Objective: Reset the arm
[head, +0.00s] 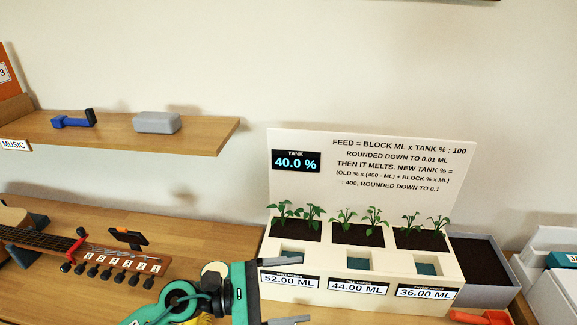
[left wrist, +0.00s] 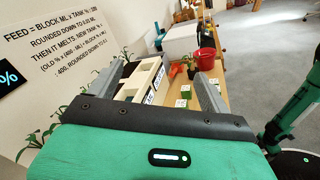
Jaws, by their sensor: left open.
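My left gripper (head: 303,291) is open and empty at the bottom centre of the head view. Its jaws point right, in front of the white planter stand (head: 322,295), near the 52.00 ML label. I cannot tell whether it touches the stand. In the left wrist view the two grey fingers (left wrist: 160,85) are spread apart with the stand beyond them. My right gripper is not seen in either view.
The stand holds several seedlings (head: 372,222) and a sign board (head: 390,145) reading tank 40.0 %. A soil box (head: 480,262) is right of it. A guitar (head: 45,238) lies left. A wooden shelf (head: 212,138) holds a grey case (head: 156,123) and blue object (head: 72,121).

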